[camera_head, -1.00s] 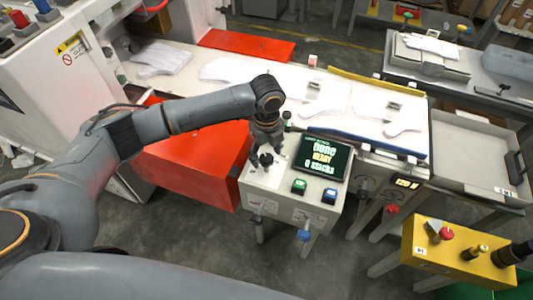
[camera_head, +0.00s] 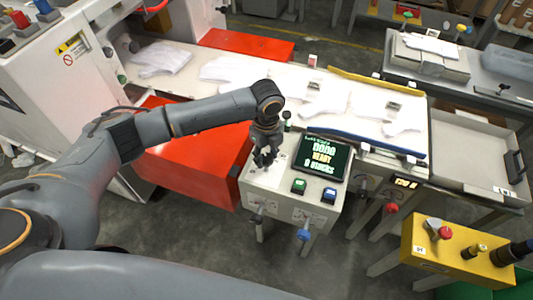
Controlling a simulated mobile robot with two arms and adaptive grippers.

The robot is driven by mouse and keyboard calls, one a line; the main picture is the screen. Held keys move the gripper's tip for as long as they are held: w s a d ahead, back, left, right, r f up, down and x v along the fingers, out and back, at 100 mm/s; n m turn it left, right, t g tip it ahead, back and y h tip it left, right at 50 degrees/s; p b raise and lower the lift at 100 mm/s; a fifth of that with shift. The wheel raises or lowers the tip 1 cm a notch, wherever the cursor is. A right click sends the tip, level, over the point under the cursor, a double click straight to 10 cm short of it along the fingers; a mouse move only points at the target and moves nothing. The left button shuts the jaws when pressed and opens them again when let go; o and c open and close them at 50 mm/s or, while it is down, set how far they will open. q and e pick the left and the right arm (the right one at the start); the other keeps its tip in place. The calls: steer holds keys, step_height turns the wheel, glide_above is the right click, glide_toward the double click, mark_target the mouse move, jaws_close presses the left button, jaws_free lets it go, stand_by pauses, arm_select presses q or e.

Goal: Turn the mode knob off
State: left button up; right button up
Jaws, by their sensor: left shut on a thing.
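My left gripper (camera_head: 264,158) points down at the left part of the white control box (camera_head: 262,197). Its fingers are shut around the black mode knob, which they almost wholly hide, so I cannot tell which way the knob points. The box's dark screen (camera_head: 322,158) is just right of the gripper and shows white and yellow text, with "READY" in the middle line. A green button (camera_head: 298,186) and a blue button (camera_head: 329,195) sit below the screen.
Behind the box runs a white conveyor table with several white gloves (camera_head: 160,60). A red-orange guard (camera_head: 200,150) is to the left. A yellow box (camera_head: 455,250) with a red knob stands at lower right. A blue handle (camera_head: 303,235) hangs under the control box's front.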

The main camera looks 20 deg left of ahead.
arm_select(q)
steer(key=shift+r+n+p, duration=0.2)
steer(key=shift+n+p, duration=0.2)
steer(key=shift+p, duration=0.25)
steer(key=n+p, duration=0.6)
steer(key=shift+p, duration=0.35)
steer(key=n+p, duration=0.2)
steer(key=n, duration=0.1)
steer(key=shift+f+n+p, duration=0.15)
steer(key=shift+n+p, duration=0.6)
steer(key=shift+n, duration=0.05)
steer(key=o, duration=1.2)
